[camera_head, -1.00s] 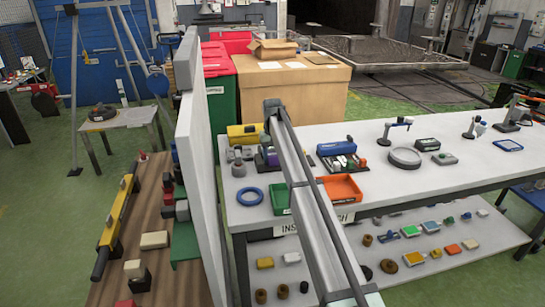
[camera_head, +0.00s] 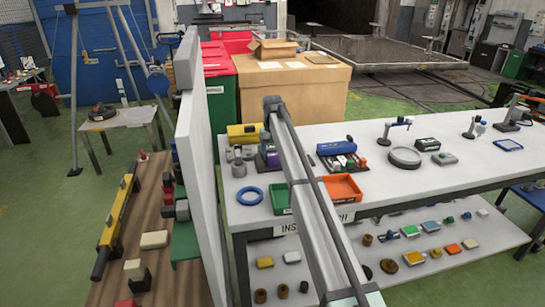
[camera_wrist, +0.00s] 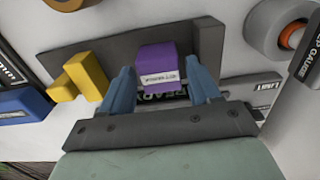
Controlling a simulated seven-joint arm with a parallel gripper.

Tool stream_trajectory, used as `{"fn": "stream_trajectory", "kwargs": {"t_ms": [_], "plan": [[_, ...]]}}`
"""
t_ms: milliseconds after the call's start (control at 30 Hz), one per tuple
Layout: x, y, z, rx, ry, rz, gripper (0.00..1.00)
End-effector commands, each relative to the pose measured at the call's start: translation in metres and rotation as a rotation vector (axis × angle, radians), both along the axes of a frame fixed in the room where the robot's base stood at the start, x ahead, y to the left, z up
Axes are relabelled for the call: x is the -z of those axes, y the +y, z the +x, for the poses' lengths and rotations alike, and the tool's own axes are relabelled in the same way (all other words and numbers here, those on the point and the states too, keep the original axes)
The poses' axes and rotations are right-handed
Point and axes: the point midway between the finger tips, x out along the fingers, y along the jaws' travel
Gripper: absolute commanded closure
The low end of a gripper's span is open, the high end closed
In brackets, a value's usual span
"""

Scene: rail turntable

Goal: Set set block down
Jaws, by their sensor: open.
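A purple block (camera_wrist: 157,66) with a white label, which I take as the set block, shows in the wrist view on a dark grey board (camera_wrist: 208,47). The label's print is too small to read surely. In the head view purple (camera_head: 271,158) shows beside my arm on the white bench. My gripper (camera_wrist: 160,78) is open, with one blue finger on each side of the block and a visible gap on both sides. The block's lower front and the gripper's exact height above the board are hard to tell.
In the wrist view a yellow piece (camera_wrist: 78,77) stands left of the block, with a blue object (camera_wrist: 22,106) farther left. A round grey-and-orange item (camera_wrist: 283,27) lies upper right.

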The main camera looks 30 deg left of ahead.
Motion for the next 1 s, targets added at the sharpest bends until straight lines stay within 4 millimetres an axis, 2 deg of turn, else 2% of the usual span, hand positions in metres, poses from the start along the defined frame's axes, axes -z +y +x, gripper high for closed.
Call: {"fn": "stream_trajectory", "kwargs": {"t_ms": [300, 500, 733, 1000], "plan": [[-0.060, 0.001, 0.001, 0.000, -0.001, 0.001, 0.38], [-0.090, 0.001, 0.000, 0.000, -0.001, 0.001, 0.38], [-0.106, 0.000, 0.000, 0.000, -0.001, 0.001, 0.38], [-0.108, 0.000, 0.000, 0.000, 0.000, 0.000, 0.38]]}}
